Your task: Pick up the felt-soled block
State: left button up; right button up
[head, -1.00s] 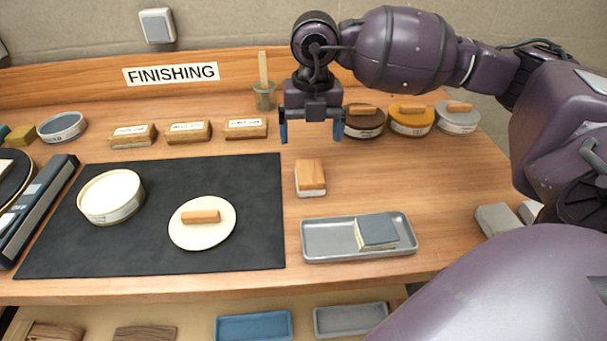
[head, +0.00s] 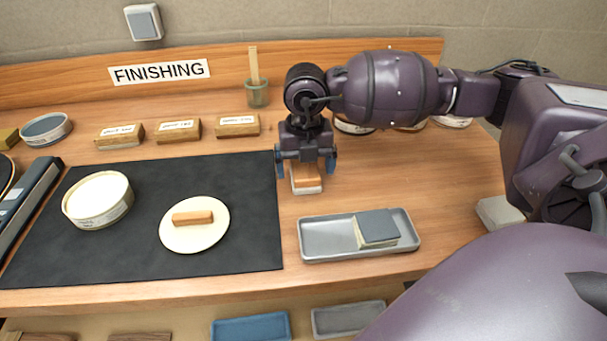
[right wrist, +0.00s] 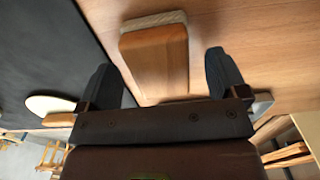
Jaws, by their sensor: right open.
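The felt-soled block (head: 306,181) is a wooden block with a pale sole, standing on the bench just right of the black mat. In the right wrist view the block (right wrist: 157,58) lies ahead of and between the fingers, its pale felt edge at the far end. My right gripper (head: 306,170) is open above the block, with a finger to either side of it; the gripper partly hides the block. In the right wrist view the gripper (right wrist: 162,80) shows both dark fingers spread, with visible gaps to the block. My left gripper is not in view.
A grey tray (head: 318,240) with a grey-topped stack (head: 376,229) lies in front of the block. The black mat (head: 120,255) holds a round tin (head: 98,200) and a cream disc (head: 195,238). Labelled wooden blocks (head: 178,131) and a glass jar (head: 256,93) stand behind.

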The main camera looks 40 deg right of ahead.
aim_at(305, 167)
jog(key=shift+f, duration=0.6)
jog(key=shift+r, duration=0.1)
jog(key=shift+c, duration=0.3)
jog(key=c, duration=1)
jog(key=shift+o, duration=0.2)
notch_tip(305, 167, up, 20)
jog(key=p, duration=0.2)
jog(key=shift+p, duration=0.4)
